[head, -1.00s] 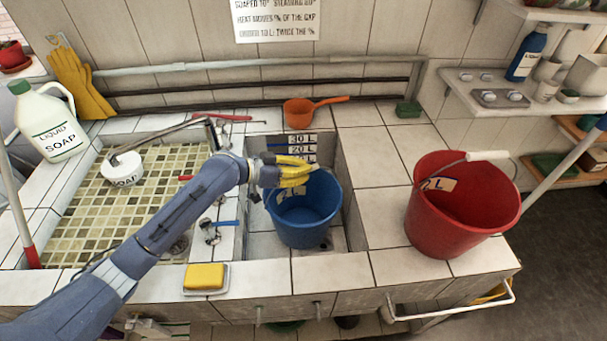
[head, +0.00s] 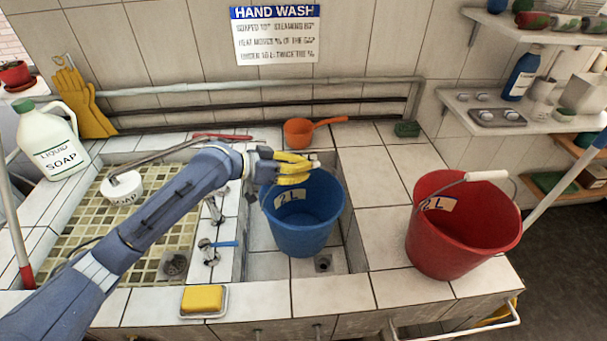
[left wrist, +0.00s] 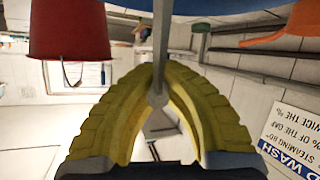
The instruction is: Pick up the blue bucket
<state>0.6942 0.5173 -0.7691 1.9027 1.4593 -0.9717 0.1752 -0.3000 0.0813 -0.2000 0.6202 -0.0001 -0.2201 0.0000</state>
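The blue bucket (head: 302,215), with a "2 L" label, is upright in the right-hand sink basin and appears raised a little above its floor. My left gripper (head: 310,166), with yellow fingers, is over the bucket's rim. In the left wrist view, the fingers of this gripper (left wrist: 158,78) meet around the grey bucket handle (left wrist: 160,35). A strip of the blue bucket (left wrist: 205,6) shows at that view's top edge. The gap under the bucket is hard to judge. My right gripper is not in view.
A red bucket (head: 455,240) stands on the tiles to the right, with clear tiles between it and the basin. An orange ladle (head: 300,133) lies behind the basin. A faucet (head: 215,208) and yellow soap (head: 203,299) are to the left.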

